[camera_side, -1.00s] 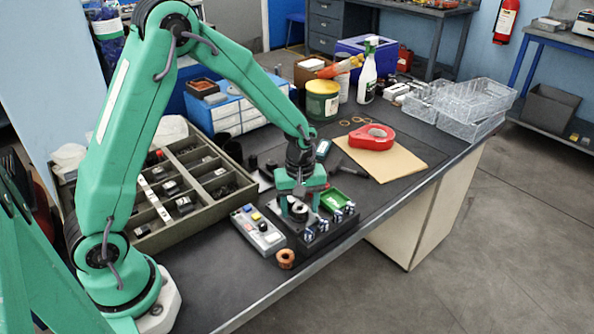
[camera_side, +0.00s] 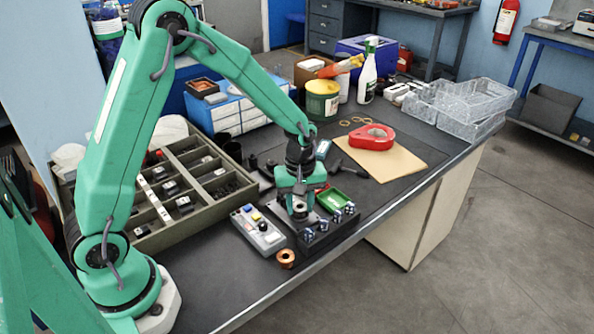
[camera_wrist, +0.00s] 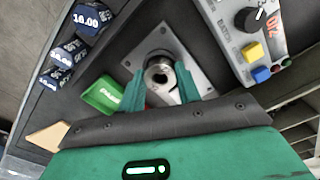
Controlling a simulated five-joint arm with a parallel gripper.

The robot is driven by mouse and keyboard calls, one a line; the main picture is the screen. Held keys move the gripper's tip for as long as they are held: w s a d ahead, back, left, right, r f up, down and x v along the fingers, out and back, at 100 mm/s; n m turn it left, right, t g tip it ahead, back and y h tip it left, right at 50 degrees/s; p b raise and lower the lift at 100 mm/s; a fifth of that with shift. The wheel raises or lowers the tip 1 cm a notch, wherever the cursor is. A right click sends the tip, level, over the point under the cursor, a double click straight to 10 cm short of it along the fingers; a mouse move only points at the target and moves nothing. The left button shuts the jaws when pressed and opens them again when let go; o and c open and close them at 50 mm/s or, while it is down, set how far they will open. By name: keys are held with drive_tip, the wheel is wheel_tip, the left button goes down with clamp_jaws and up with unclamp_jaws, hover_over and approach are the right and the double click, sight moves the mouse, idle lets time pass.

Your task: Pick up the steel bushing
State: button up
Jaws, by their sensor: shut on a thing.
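The steel bushing (camera_wrist: 158,75) is a shiny round metal ring between my fingers in the wrist view. My gripper (camera_wrist: 160,88) is shut on it, one green finger at each side. In the side view my gripper (camera_side: 299,209) points down over a dark fixture block near the table's front edge. A square grey plate (camera_wrist: 187,60) lies under the bushing. The fingers hide most of the bushing in the side view, and I cannot tell whether it is clear of the plate.
Several blue labelled blocks (camera_side: 322,226) line the fixture's front edge. A copper-coloured ring (camera_side: 286,259) lies in front. A divided parts tray (camera_side: 172,235) stands further left.

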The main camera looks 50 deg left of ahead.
drive_tip(key=shift+r, duration=0.45)
drive_tip(key=r, duration=0.1)
drive_tip(key=d+r, duration=0.1)
drive_tip(key=r, duration=0.1)
drive_tip(key=shift+s+r, duration=0.15)
drive_tip(key=shift+s, duration=0.05)
drive_tip(key=s+d+r, duration=0.6)
drive_tip(key=d, duration=0.3)
drive_tip(key=shift+r, duration=0.15)
drive_tip(key=shift+w+a, duration=0.1)
drive_tip(key=shift+w, duration=0.05)
drive_tip(key=w+a+f+n, duration=0.2)
drive_tip(key=w+a+n, duration=0.1)
drive_tip(key=w+a, duration=0.5)
drive_tip(key=w+a+f+n, duration=0.2)
drive_tip(key=w+a+n, duration=0.1)
drive_tip(key=w+a, duration=0.6)
drive_tip(key=shift+w+a+f, duration=0.15)
drive_tip(key=shift+a+f, duration=0.05)
drive_tip(key=shift+a, duration=0.4)
drive_tip(key=shift+f, duration=0.15)
drive_tip(key=shift+f, duration=2.35)
